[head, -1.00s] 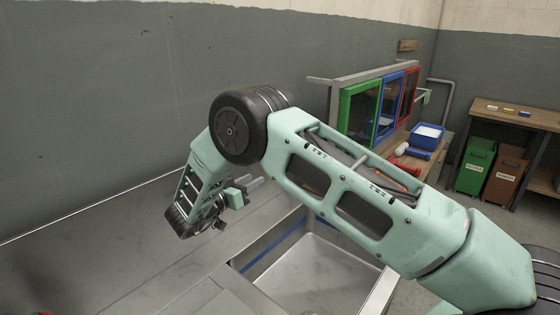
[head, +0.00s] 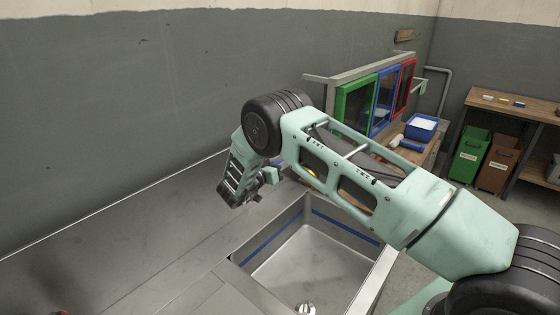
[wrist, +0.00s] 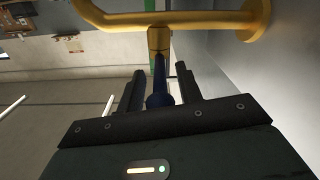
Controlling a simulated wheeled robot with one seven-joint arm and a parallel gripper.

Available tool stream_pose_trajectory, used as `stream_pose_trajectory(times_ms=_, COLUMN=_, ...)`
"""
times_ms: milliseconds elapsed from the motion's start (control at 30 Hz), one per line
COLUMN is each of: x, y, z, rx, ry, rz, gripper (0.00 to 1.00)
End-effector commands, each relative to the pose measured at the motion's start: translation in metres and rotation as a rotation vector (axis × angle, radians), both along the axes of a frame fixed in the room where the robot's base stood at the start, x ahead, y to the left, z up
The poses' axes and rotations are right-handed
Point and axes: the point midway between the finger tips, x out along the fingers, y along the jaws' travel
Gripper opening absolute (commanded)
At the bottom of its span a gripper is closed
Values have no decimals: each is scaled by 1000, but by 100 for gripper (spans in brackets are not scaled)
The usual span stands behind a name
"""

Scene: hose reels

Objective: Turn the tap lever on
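The yellow tap pipe (wrist: 205,20) runs across the top of the wrist view and meets a wall flange at the right. A dark blue lever (wrist: 159,80) extends from its yellow valve body (wrist: 159,40). My gripper (wrist: 160,69) is open, with one black finger on each side of the lever and visible gaps between. In the head view my gripper (head: 268,177) is by the sink's far left corner. My arm hides most of the tap there; only a small yellow bit (head: 312,172) shows.
The steel sink basin (head: 310,255) lies below my arm, with steel counter (head: 130,250) to its left. The grey wall (head: 120,110) is close behind. Green, blue and red framed panels (head: 355,104) and a blue bin (head: 421,127) stand farther back.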

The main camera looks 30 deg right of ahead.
Motion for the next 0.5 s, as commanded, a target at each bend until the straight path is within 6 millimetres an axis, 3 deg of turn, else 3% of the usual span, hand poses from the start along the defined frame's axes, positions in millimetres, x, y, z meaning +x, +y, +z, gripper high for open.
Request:
stream_pose_trajectory(times_ms=167, x=0, y=0, z=0, rx=0, ry=0, rz=0, gripper=35)
stream_pose_trajectory(times_ms=300, x=0, y=0, z=0, rx=0, ry=0, rz=0, gripper=0)
stream_pose_trajectory(times_ms=500, x=0, y=0, z=0, rx=0, ry=1, rz=6, gripper=0)
